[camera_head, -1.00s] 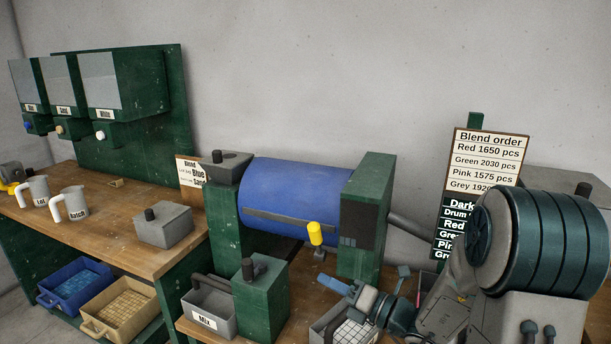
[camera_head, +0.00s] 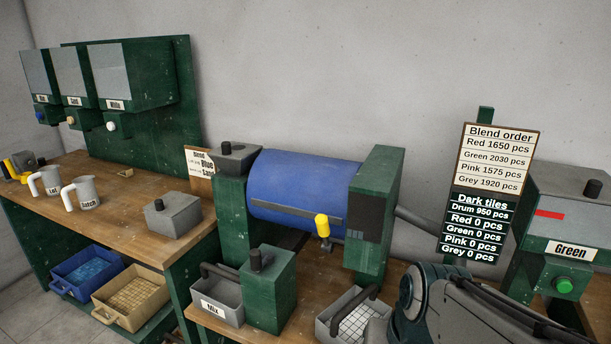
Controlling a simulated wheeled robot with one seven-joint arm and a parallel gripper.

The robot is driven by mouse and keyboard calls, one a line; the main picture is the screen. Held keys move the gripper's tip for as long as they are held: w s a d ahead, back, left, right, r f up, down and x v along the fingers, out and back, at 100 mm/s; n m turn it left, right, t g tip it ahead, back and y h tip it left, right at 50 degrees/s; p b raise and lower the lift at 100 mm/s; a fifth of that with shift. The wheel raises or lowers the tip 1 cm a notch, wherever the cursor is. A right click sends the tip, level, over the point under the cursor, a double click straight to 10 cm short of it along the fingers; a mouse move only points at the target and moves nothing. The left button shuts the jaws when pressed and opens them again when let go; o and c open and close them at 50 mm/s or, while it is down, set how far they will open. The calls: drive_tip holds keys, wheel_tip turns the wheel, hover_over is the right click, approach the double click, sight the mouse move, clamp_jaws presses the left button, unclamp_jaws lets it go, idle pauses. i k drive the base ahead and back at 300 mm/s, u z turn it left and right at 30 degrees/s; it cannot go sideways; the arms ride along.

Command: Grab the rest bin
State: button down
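No bin in view carries a readable "Rest" label. A grey bin (camera_head: 325,328) with a dark handle and a white grid of tiles in it stands on the bench at the lower middle; its front is cut by the frame edge and my arm partly covers its right side. A grey bin marked "Mix" (camera_head: 209,312), also with a dark handle, stands left of it beside a green block. My arm reaches in at the lower right, close to the tile-filled bin. My gripper is out of view.
A blue drum (camera_head: 300,190) with a yellow handle (camera_head: 322,225) stands behind the bins. A green dispenser (camera_head: 565,240) is at the right. A blue tray (camera_head: 68,295) and a tan tray (camera_head: 125,320) sit low at left. Two mugs stand on the left bench.

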sight(345, 321)
drive_tip(key=z, duration=2.45)
drive_tip(key=k, duration=1.1)
drive_tip(key=u, duration=1.75)
drive_tip(key=i, duration=0.5)
drive_tip(key=z, duration=0.1)
